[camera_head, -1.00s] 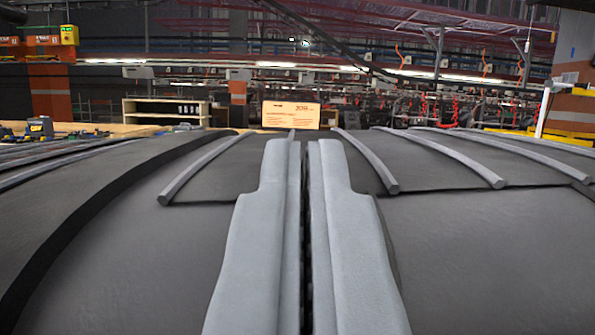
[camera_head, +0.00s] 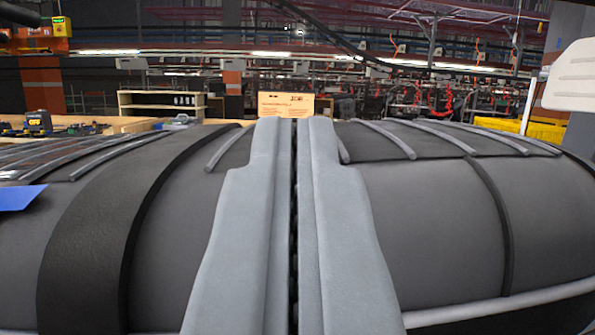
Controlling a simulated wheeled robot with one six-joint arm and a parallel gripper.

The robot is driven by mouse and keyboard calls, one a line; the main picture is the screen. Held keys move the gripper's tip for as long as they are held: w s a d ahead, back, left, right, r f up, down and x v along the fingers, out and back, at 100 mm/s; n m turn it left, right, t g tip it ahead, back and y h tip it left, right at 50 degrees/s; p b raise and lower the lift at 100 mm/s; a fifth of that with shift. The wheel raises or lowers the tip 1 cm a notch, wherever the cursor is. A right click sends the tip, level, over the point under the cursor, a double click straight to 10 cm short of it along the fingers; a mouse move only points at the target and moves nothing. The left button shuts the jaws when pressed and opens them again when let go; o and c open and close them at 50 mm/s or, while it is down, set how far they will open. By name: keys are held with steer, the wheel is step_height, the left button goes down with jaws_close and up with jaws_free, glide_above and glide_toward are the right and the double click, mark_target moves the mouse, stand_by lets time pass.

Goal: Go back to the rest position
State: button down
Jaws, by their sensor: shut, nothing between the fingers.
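My gripper (camera_head: 293,125) fills the lower middle of the head camera view. Its two light grey fingers lie side by side with only a thin dark gap between them. It is shut and holds nothing. Its tips point ahead, toward a tan sign card (camera_head: 284,106) with dark and red print that stands behind the dark surface.
A dark grey curved surface with raised ribs (camera_head: 440,230) spreads widely on both sides of the fingers. A black band (camera_head: 100,240) crosses it at left. A blue piece (camera_head: 20,198) shows at the left edge. Behind are a shelf (camera_head: 160,105) and a yellow bin (camera_head: 535,130).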

steer(key=s+a+f+g, duration=0.2)
steer(key=s+f, duration=0.5)
steer(key=s, duration=0.6)
steer(key=s+a+f+g, duration=0.3)
steer(key=s+a+f, duration=0.2)
steer(key=s, duration=0.8)
step_height(320, 180, down, 3)
steer(key=shift+f+m, duration=0.1)
steer(key=shift+m, duration=0.3)
